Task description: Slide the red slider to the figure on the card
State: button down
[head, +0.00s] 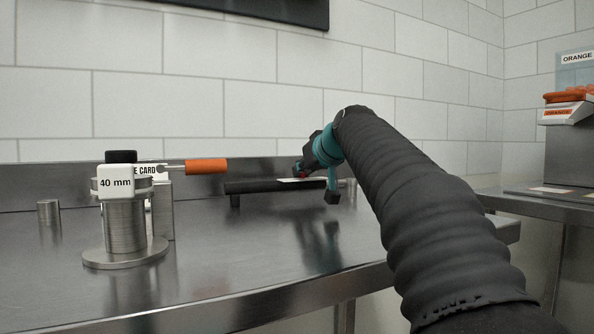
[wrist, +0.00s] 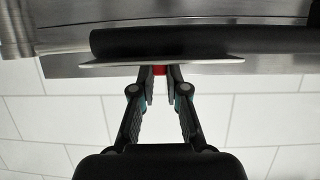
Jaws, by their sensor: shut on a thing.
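The red slider (wrist: 159,70) shows as a small red piece between my fingertips in the wrist view, mostly hidden by the fingers and a pale flat plate (wrist: 110,61). My gripper (wrist: 160,77) is shut on it. In the head view my gripper (head: 318,180) is at the right part of a dark horizontal bar (head: 255,187), with a bit of red by its fingers. A white sign ending in "E CARD" (head: 146,170) stands at the left, partly hidden behind a white block reading "40 mm" (head: 115,183). No scale marks are readable on the bar or plate.
The "40 mm" block sits on a round metal stand (head: 124,228) at the left, with an orange handle (head: 206,166) behind it. A short metal cylinder (head: 49,212) is farther left. The steel table (head: 230,265) is clear in front of the bar. A tiled wall is behind.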

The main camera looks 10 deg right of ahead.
jog(key=c, duration=1.2)
grip_release()
jog(key=shift+o, duration=0.2)
jog(key=shift+s, duration=0.1)
jog(key=v, duration=1.2)
jog(key=shift+r, duration=0.1)
